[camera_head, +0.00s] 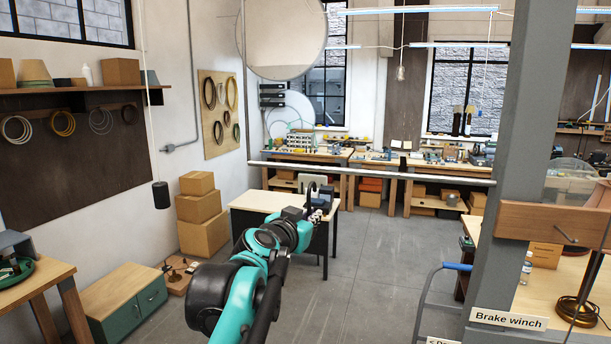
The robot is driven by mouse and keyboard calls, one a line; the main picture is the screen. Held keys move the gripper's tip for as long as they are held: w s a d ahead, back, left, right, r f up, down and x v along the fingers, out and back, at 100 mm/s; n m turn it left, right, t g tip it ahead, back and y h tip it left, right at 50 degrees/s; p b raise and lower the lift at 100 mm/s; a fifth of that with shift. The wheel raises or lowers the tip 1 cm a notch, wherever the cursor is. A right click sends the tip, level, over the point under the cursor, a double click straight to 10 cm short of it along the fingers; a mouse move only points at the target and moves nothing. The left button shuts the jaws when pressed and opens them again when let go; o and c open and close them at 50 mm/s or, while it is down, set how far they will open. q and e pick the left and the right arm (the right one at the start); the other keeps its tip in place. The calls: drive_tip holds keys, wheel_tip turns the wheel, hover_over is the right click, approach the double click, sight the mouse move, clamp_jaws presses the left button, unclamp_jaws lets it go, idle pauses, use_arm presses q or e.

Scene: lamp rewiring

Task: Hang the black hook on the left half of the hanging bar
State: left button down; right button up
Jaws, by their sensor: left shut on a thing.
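The hanging bar (400,176) is a pale horizontal bar that runs across the middle of the head view, from a thin upright on the left to the grey post on the right. My left gripper (318,208) is in front of and below the bar's left half in the picture. It is shut on the black hook (311,187), whose small dark curve rises above the fingers. The hook's top shows just below the bar's line; I cannot tell the gap in depth. The fingers hide the hook's lower part. My right gripper is not in view.
A desk (262,199) stands behind my left arm. A grey post (520,130) with a "Brake winch" label (508,320) stands on the right. A black weight (161,195) hangs on a cord at left. A round pale disc (285,38) hangs above the bar. Floor between is clear.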

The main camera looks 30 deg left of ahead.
use_arm(q)
drive_tip(key=shift+y, duration=0.3)
drive_tip(key=shift+w+a+r+p, duration=0.15)
drive_tip(key=shift+w+a+r, duration=0.1)
drive_tip(key=shift+r, duration=0.6)
drive_tip(key=shift+w+a+r+p, duration=0.1)
drive_tip(key=shift+w+a+r, duration=0.15)
drive_tip(key=shift+r, duration=0.55)
drive_tip(key=shift+w+a+r+p, duration=0.2)
drive_tip(key=shift+w+r, duration=0.1)
drive_tip(key=shift+r, duration=0.55)
drive_tip(key=f+b+x, duration=0.1)
drive_tip(key=x, duration=0.5)
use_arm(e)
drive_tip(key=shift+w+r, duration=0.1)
use_arm(q)
drive_tip(key=shift+s, duration=0.1)
drive_tip(key=c, duration=1.6)
unclamp_jaws()
drive_tip(key=shift+s, duration=0.1)
drive_tip(key=v, duration=1.1)
drive_tip(key=shift+s, duration=0.4)
